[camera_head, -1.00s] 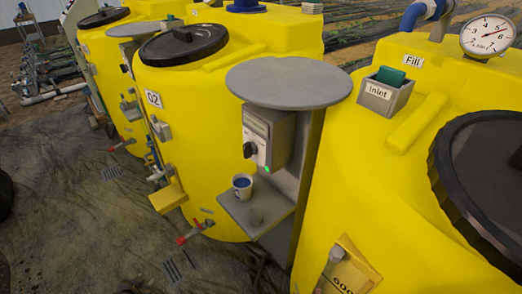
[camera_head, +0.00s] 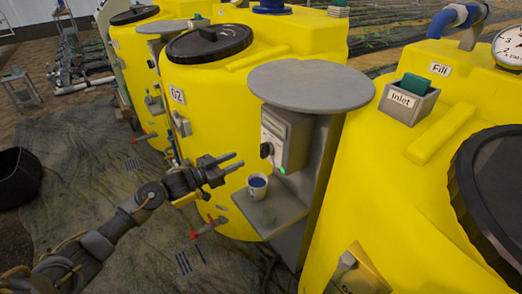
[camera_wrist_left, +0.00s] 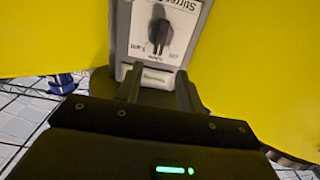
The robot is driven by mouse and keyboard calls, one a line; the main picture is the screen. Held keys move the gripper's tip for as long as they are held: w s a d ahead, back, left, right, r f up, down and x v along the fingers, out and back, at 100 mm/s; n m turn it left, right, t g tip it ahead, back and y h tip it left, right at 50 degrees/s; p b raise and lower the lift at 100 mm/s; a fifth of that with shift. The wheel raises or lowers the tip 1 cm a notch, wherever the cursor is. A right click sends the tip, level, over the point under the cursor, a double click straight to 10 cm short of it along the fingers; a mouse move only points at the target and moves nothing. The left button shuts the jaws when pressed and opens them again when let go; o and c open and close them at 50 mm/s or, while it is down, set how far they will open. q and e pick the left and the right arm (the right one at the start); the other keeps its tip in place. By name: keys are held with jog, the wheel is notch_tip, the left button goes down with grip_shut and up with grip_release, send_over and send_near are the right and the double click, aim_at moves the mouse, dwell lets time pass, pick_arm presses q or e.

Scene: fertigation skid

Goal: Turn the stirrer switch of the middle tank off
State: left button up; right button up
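The stirrer box (camera_head: 286,138) is a grey box with a white face, on a stand under a round grey cover in front of the middle tank (camera_head: 212,110), labelled 02 or G2. Its black rotary knob (camera_head: 266,150) shows at the left of the face, and a green lamp (camera_head: 282,170) glows below. My left gripper (camera_head: 238,162) is open and empty, a little left of the knob and apart from it. In the left wrist view, the knob (camera_wrist_left: 160,34) stands roughly upright on a panel reading "Stirrer", beyond my two parted fingers (camera_wrist_left: 159,86). My right gripper is not in view.
A red-handled valve (camera_head: 207,227) sits low on the middle tank.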

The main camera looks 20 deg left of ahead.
aim_at(262, 149)
pick_arm(q)
jog(key=p+x, duration=0.2)
jog(key=x, duration=0.7)
jog(key=shift+r, duration=0.15)
jog(key=shift+w+d, duration=0.45)
jog(key=shift+c, duration=0.4)
grip_shut()
